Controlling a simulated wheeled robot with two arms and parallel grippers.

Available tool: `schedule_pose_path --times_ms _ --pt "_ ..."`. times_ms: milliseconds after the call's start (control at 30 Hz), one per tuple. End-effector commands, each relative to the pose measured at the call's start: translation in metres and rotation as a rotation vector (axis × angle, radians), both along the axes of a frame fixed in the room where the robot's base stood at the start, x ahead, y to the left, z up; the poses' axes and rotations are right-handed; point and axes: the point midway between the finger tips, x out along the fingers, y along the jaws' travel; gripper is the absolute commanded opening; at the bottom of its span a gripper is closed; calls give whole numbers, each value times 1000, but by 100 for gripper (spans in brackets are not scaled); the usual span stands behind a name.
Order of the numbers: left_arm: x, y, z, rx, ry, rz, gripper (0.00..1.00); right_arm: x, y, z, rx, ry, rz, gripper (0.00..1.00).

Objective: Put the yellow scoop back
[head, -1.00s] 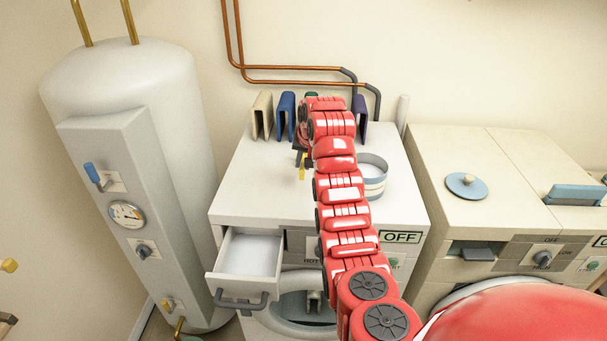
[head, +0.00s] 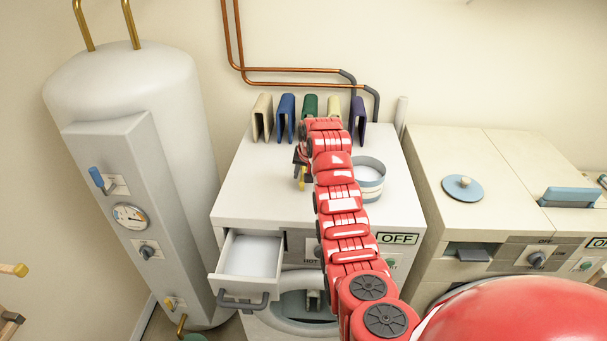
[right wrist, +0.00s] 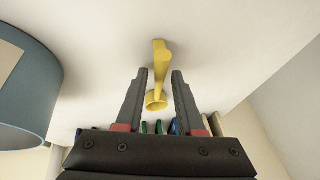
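The yellow scoop (right wrist: 160,55) is at the white top of the washing machine (head: 260,190), and its round cup end points toward my right gripper. In the head view only a small yellow part (head: 301,184) shows below the dark fingers. My right gripper (right wrist: 160,72) is open, with one finger on each side of the scoop and a gap visible on both sides. In the head view the right gripper (head: 301,158) is partly hidden behind my red arm. My left gripper is not in view.
A round white-and-blue container (head: 371,186) stands right of the gripper and is close by in the wrist view (right wrist: 50,90). Several coloured upright holders (head: 286,117) line the back. A drawer (head: 249,262) hangs open at the front left. A water tank (head: 125,90) stands left.

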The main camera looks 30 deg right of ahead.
Motion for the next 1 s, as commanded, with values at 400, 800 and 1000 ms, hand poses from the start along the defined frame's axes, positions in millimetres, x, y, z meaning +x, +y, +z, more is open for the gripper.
schedule_pose_path --times_ms 400,800,1000 --pt "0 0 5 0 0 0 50 0 0 5 -1 -1 0 51" --pt "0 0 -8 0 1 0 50 -28 7 75 0 -4 0 51" --pt "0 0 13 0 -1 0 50 -39 9 93 -3 1 2 51"
